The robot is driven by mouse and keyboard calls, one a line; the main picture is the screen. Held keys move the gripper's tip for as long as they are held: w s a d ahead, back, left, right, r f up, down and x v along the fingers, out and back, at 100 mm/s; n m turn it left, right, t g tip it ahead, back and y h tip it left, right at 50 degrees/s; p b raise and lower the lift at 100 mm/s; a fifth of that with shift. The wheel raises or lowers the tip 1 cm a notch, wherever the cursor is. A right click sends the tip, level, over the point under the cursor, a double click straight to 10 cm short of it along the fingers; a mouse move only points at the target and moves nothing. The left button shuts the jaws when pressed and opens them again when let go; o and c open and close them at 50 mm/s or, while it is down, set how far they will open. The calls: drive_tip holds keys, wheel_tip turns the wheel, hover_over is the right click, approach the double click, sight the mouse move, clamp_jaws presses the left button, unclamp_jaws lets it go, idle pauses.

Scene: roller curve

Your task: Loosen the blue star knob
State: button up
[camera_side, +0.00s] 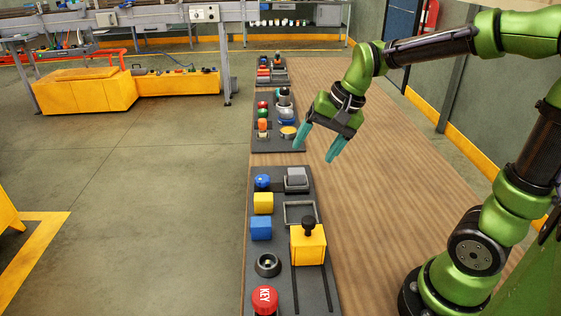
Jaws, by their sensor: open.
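The blue star knob (263,182) sits at the far left corner of the nearest dark panel (281,253), beside a grey rocker-like block. My gripper (320,151) hangs in the air above the wooden table, up and to the right of the knob. Its two teal fingers are spread apart with nothing between them. The fingers point down and are clear of the knob and the panel. The knob is in plain view.
The same panel holds a yellow block (263,203), a blue block (261,228), a yellow slider with a black knob (308,244) and a red key button (265,300). More panels (279,136) with controls lie farther back. The wooden table (400,200) is bare on the right.

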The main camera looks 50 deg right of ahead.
drive_tip(key=s, duration=0.1)
drive_tip(key=s+a+n, duration=0.1)
drive_tip(key=s+n, duration=0.1)
drive_tip(key=shift+s+a+r+t, duration=0.1)
drive_tip(key=shift+a+r+t, duration=0.2)
